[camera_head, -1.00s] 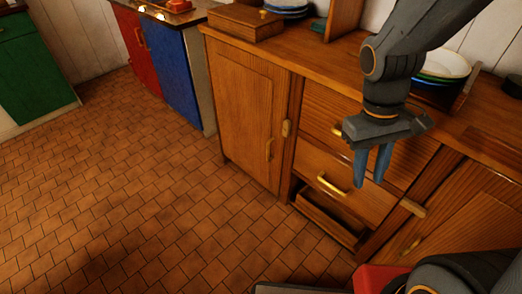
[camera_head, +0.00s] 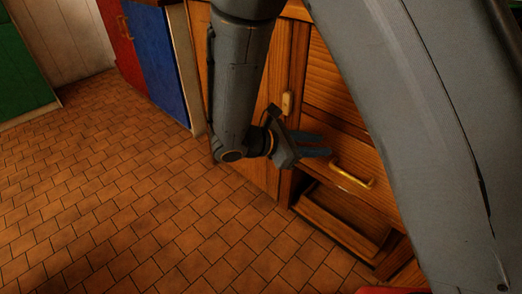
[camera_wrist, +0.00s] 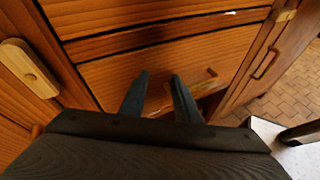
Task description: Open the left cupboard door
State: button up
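The left cupboard door (camera_head: 263,178) is brown wood and looks shut. My arm hides most of it, and its brass handle is not visible in the head view. A pale wooden latch (camera_head: 287,103) sits at its upper right edge. The latch is large at the left of the wrist view (camera_wrist: 30,68). My gripper (camera_head: 323,145) is low in front of the cabinet, pointing right, with its blue fingers apart. In the wrist view the fingers (camera_wrist: 160,77) have a gap with nothing held, in front of a drawer.
A drawer with a brass handle (camera_head: 352,176) is right of my gripper, above an open-fronted low compartment (camera_head: 340,222). The right cupboard door has a handle (camera_wrist: 265,63). Blue (camera_head: 160,60) and red cabinets stand left. The tiled floor (camera_head: 110,210) is clear.

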jog(key=w+a+f+n+t+y+b, duration=0.25)
jog(key=a+f+n+t+b, duration=0.3)
jog(key=a, duration=0.45)
jog(key=w+a+f+n+t+y+b, duration=0.2)
jog(key=w+a+f+n+t+b, duration=0.3)
jog(key=a, duration=0.5)
jog(key=w+d+m+b, duration=0.1)
jog(key=w+d, duration=0.3)
jog(key=w, duration=0.2)
jog(key=shift+f+g, duration=0.3)
jog(key=shift+g, duration=0.05)
jog(key=shift+m+h, duration=0.25)
jog(key=shift+s, duration=0.1)
grip_shut()
jog(key=shift+a, duration=0.1)
